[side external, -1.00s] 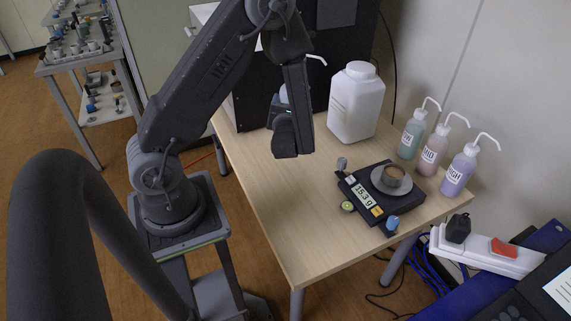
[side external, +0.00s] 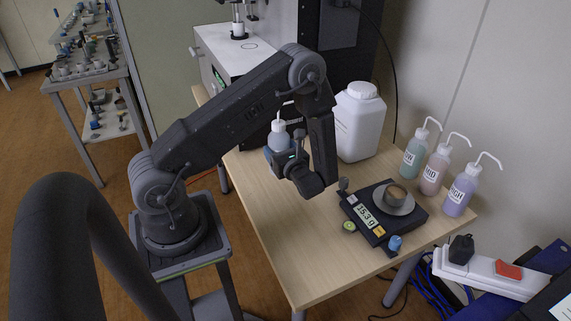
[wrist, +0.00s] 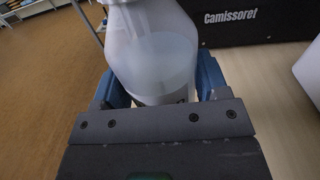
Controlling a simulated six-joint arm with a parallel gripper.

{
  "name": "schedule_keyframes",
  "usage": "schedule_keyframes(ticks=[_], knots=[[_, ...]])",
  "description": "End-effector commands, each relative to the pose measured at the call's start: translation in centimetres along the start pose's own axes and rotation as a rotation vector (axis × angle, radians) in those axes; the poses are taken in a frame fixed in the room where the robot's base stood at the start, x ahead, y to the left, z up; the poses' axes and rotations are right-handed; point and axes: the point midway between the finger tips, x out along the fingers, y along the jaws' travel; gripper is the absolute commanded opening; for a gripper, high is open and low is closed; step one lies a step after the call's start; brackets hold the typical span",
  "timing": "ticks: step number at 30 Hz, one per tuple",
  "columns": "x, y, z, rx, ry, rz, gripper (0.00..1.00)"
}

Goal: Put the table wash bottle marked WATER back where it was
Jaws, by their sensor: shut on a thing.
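A translucent wash bottle (side external: 280,138) with a pale cap stands upright in my gripper (side external: 284,155), over the back left part of the table. In the wrist view the bottle (wrist: 155,50) fills the space between the blue fingers of my gripper (wrist: 160,85), which is shut on it. Clear liquid shows inside. Its label is almost wholly hidden behind the gripper body, so I cannot read its marking. I cannot tell whether its base touches the table (side external: 285,235).
A large white jug (side external: 358,125) stands right of my gripper. A balance (side external: 380,212) reading 15.3 g holds a cup on a dish. Three wash bottles, green (side external: 415,160), pink (side external: 435,175) and purple (side external: 461,190), line the right edge. The table's front left is clear.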

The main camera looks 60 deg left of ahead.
Motion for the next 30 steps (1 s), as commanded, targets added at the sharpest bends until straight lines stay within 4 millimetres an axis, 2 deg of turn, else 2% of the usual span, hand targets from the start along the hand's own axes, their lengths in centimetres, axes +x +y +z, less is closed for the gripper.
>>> schedule_keyframes(ticks=[5, 15, 27, 28, 30], knots=[[-0.8, -1.4, -0.9, -0.001, -0.002, 0.000, 0.54], [-0.8, -1.5, -4.7, 0.001, -0.001, 0.000, 0.54], [-0.8, -1.5, -5.2, -0.001, -0.001, 0.000, 0.54], [-0.8, -1.5, -5.3, 0.000, 0.001, 0.000, 0.69], [-0.8, -1.5, -5.3, 0.000, 0.001, 0.000, 0.75]])
